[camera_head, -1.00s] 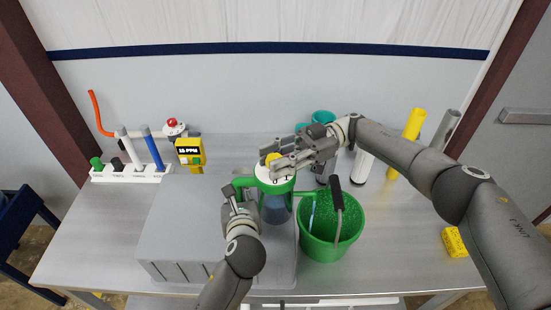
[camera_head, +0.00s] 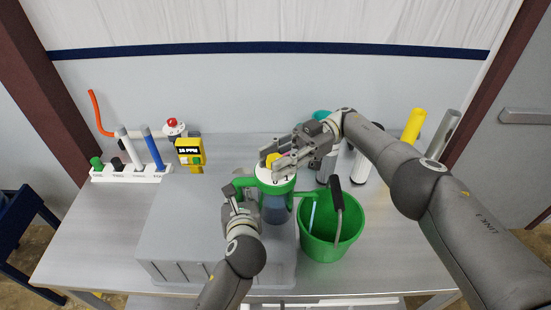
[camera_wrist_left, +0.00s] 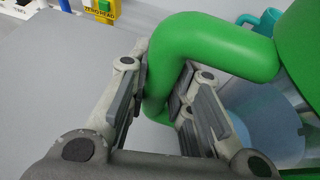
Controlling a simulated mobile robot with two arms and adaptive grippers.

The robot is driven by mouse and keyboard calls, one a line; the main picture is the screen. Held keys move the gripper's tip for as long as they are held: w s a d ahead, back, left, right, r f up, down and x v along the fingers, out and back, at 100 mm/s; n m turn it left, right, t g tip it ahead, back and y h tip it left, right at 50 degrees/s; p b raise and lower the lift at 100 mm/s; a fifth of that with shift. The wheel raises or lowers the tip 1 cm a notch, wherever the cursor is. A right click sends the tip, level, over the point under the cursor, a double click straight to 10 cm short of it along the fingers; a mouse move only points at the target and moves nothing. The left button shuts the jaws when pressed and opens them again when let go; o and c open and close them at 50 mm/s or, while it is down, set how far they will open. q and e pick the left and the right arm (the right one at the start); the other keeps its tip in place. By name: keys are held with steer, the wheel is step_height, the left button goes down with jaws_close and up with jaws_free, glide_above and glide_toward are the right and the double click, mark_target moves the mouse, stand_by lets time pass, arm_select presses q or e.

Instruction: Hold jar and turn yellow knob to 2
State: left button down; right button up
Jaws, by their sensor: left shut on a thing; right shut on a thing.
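The jar (camera_head: 274,208) has a green collar and handle, a clear bluish body and a white numbered top. It stands on a grey box, left of the green bucket. My left gripper (camera_head: 238,202) is shut on the jar's green handle (camera_wrist_left: 208,48), which passes between its fingers in the left wrist view. The yellow knob (camera_head: 272,160) sits on the white top, partly hidden by the fingers. My right gripper (camera_head: 277,164) comes in from the right and is shut on the knob. The digits 0 and 1 show on the near side of the top; no 2 is readable.
The green bucket (camera_head: 322,247) stands close to the jar's right. The grey box (camera_head: 175,235) lies under the jar. A yellow meter (camera_head: 190,153) and a white rack (camera_head: 130,174) with coloured handles stand behind left. Yellow and grey cylinders stand at the back right.

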mark_target(275, 159)
steer(key=shift+s+a+f, duration=0.1)
steer(key=shift+s+a, duration=0.05)
steer(key=o, duration=1.1)
steer(key=shift+c, duration=0.2)
steer(key=shift+r, duration=0.2)
steer(key=shift+r, duration=0.5)
step_height(275, 159, up, 9)
steer(key=shift+f, duration=0.1)
